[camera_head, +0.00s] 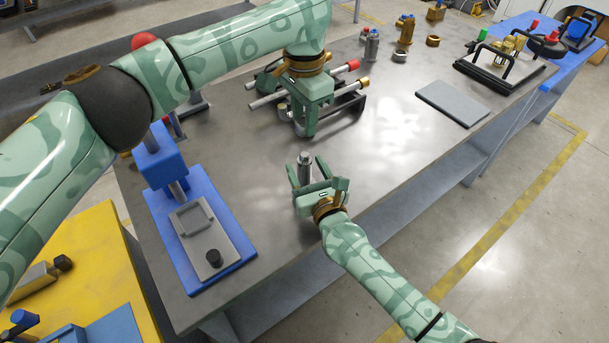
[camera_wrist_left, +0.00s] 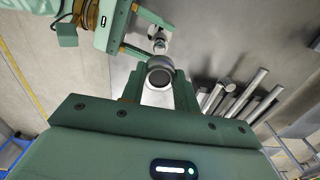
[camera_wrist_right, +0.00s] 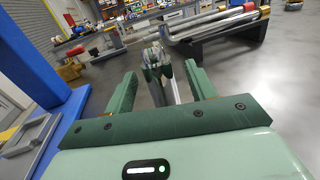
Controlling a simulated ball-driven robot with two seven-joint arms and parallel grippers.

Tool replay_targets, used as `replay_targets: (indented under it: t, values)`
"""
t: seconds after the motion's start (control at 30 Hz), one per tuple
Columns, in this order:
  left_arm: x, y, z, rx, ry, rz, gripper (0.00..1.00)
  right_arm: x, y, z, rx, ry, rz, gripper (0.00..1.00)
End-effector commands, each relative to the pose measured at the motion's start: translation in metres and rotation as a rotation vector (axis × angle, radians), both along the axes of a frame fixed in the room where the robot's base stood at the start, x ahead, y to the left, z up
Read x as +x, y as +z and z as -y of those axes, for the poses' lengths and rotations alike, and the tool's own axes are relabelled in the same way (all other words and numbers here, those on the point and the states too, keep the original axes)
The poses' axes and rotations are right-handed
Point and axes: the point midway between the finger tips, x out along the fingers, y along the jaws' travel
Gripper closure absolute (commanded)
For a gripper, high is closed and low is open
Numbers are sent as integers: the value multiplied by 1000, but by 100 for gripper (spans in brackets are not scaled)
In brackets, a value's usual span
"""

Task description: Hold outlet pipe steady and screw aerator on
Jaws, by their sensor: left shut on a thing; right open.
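My left gripper (camera_head: 304,128) points down over the bench and is shut on a silver tubular piece, likely the outlet pipe (camera_wrist_left: 160,76); its round, dark end shows between the fingers in the left wrist view. In the head view the gripper mostly hides it. My right gripper (camera_head: 316,170) is open, its fingers to either side of a short upright silver cylinder (camera_head: 304,166). I cannot tell whether this cylinder is the aerator or part of the pipe. A small silver round piece (camera_wrist_left: 159,46) shows near the right fingers in the left wrist view.
A dark rack with silver pipes (camera_head: 345,90) stands behind my left gripper. A blue press fixture (camera_head: 235,235) is at left, a grey plate (camera_head: 452,103) at right. Brass parts (camera_head: 405,28) and a black-handled tray (camera_head: 500,75) are farther back.

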Motion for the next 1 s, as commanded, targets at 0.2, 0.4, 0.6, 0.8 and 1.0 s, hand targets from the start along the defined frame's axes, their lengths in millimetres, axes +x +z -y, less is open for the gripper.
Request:
replay_targets:
  t: [0.2,0.4,0.6,0.8,1.0]
  values:
    - [0,0,0,0,0,0,91,15,0,-6,-1,1,0,44]
    - [0,0,0,0,0,0,91,16,0,-6,-1,0,0,44]
    - [0,0,0,0,0,0,91,16,0,-6,-1,0,0,69]
    - [0,0,0,0,0,0,91,16,0,-6,-1,0,0,100]
    - [-1,-25,0,0,0,-4,91,16,0,-6,-1,0,0,100]
